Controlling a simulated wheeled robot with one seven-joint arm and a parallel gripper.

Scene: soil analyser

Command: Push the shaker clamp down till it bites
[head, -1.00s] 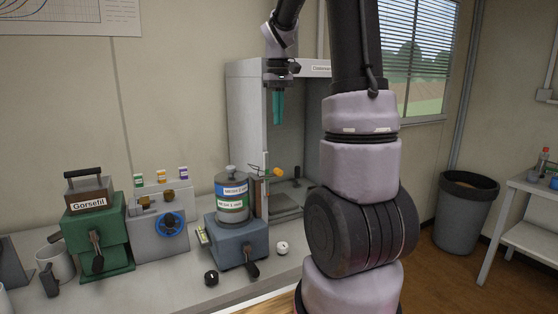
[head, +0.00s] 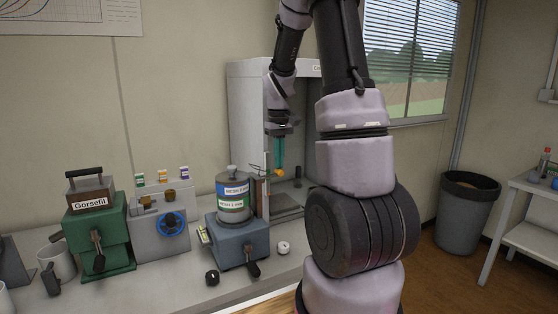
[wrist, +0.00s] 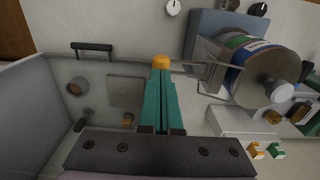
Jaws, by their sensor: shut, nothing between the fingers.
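The shaker (head: 238,248) is a blue-grey box on the bench, with a stack of labelled sieves (head: 234,208) on top. The stack also shows in the wrist view (wrist: 250,70). The shaker clamp ends in an orange knob (head: 280,173), which sticks out to the right of the stack. In the wrist view the knob (wrist: 160,61) lies right at my fingertips, with a wire frame (wrist: 205,68) beside it. My gripper (head: 280,168) points down with its teal fingers shut and empty, just over the knob. I cannot tell whether they touch.
An open grey cabinet (head: 247,92) stands behind and right of the shaker. A green machine (head: 100,236) and a grey unit with a blue wheel (head: 160,235) stand left. A white dial (head: 284,248) and black dial (head: 212,277) sit in front.

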